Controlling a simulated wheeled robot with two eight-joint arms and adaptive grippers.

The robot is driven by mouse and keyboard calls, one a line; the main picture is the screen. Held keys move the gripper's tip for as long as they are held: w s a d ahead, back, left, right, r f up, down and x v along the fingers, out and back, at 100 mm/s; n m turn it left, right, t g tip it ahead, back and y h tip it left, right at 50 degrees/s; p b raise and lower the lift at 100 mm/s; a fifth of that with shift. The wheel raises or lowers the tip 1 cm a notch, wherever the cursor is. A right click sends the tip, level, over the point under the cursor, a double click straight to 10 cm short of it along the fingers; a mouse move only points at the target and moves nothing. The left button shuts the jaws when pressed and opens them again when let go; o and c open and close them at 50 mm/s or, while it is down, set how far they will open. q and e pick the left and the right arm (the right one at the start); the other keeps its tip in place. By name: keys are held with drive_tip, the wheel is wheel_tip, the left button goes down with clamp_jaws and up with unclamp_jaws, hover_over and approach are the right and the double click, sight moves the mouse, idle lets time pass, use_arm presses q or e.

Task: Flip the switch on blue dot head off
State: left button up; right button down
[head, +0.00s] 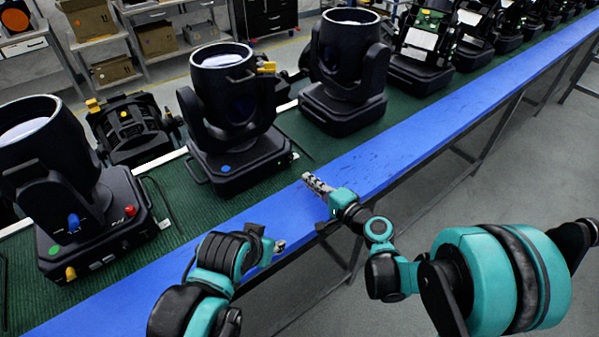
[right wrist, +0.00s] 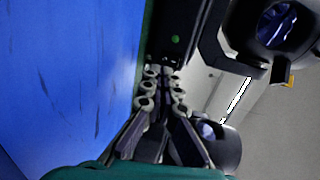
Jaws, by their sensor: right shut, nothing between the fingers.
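The blue dot head (head: 232,118) is a black moving-head lamp standing upright on the green belt, with a blue dot (head: 224,168) on its base front. A small pale detail shows at the base's right corner; I cannot tell whether it is the switch. My right gripper (head: 308,178) is shut and empty, just right of that base, over the blue edge, apparently apart from it. In the right wrist view its closed fingers (right wrist: 160,74) point at a black base with a green dot (right wrist: 175,38). My left gripper (head: 279,246) is low over the blue edge, its fingers unclear.
A green dot head (head: 50,165) with coloured knobs stands left. Another black head (head: 345,70) stands right, with more lamps behind along the belt. The blue table edge (head: 400,150) is clear to the right. Shelves with boxes (head: 157,38) stand at the back.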

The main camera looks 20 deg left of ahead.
drive_tip(key=shift+v, duration=2.35)
drive_tip(key=shift+f, duration=0.1)
